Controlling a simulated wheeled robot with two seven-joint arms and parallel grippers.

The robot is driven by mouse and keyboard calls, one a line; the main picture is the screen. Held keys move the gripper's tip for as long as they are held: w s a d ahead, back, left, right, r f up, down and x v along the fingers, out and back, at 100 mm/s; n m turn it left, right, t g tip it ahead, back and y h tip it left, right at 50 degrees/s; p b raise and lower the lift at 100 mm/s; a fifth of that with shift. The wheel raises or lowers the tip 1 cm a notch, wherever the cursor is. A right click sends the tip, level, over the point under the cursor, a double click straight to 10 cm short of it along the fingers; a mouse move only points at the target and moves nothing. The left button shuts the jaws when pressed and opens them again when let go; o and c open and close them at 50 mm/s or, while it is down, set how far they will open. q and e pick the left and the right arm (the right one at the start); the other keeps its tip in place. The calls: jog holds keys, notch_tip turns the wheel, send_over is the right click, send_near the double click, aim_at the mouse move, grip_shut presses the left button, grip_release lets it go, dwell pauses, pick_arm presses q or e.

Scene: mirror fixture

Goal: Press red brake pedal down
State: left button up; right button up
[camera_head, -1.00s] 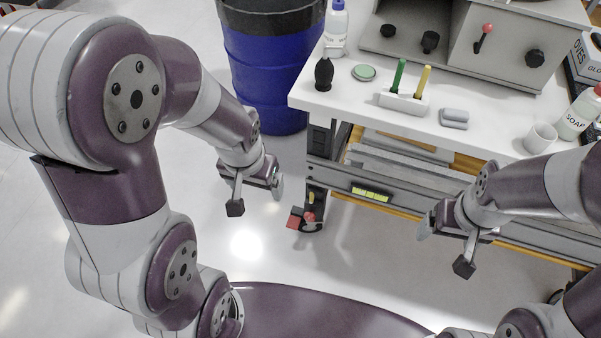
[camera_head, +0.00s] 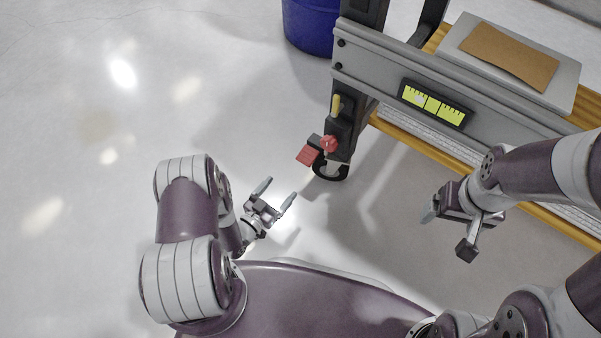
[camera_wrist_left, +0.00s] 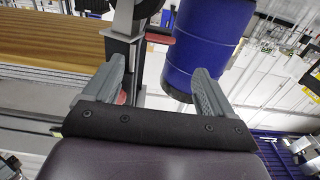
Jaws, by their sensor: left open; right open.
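The red brake pedal (camera_head: 306,154) is a small flat plate sticking out from the caster at the foot of the workbench's near leg in the head view. A red knob (camera_head: 329,144) sits beside it. My left gripper (camera_head: 278,192) is open and empty, low over the floor, left of and nearer than the pedal, with a gap between them. In the left wrist view, a red piece (camera_wrist_left: 160,38) shows between and beyond the open fingers; I cannot tell if it is the pedal. My right gripper (camera_head: 447,231) is open and empty in front of the bench.
A dark caster wheel (camera_head: 330,172) stands under the leg. A blue barrel (camera_head: 308,28) stands behind. The floor at left is clear.

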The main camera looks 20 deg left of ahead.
aim_at(302, 162)
pick_arm(q)
jog(key=b+x, duration=0.5)
jog(key=x, duration=0.7)
jog(key=shift+w+r, duration=0.15)
jog(key=shift+w, duration=0.05)
jog(key=c, duration=1.1)
jog(key=shift+o, duration=0.2)
jog(key=f+t+b, duration=0.1)
jog(key=b, duration=0.2)
jog(key=shift+w+d+f, duration=0.1)
jog(key=shift+f, duration=0.05)
jog(key=shift+r, duration=0.3)
